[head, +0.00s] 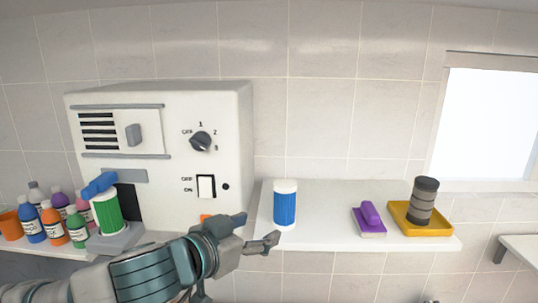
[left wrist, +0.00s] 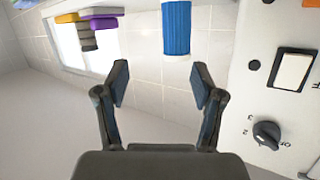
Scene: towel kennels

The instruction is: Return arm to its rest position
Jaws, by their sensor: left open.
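My left gripper (head: 258,229) reaches in from the lower left in the head view, in front of the white machine and the shelf edge. Its two fingers are apart, and the left wrist view shows nothing between them (left wrist: 160,82). A blue cylinder with a white top (head: 285,206) stands upright on the shelf just right of the fingers. The cylinder also shows beyond the fingertips in the left wrist view (left wrist: 177,28), apart from them. I cannot make out my right gripper; only tiny dark bits show at the head view's bottom edge.
The white machine (head: 243,135) has a dial (head: 200,141), a switch (head: 206,186) and a green cylinder (head: 106,213) at its front. Several bottles (head: 53,225) stand left. The white shelf (head: 325,239) bears a purple brush (head: 370,219) and a yellow tray (head: 441,230) holding a dark stacked cylinder (head: 423,203).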

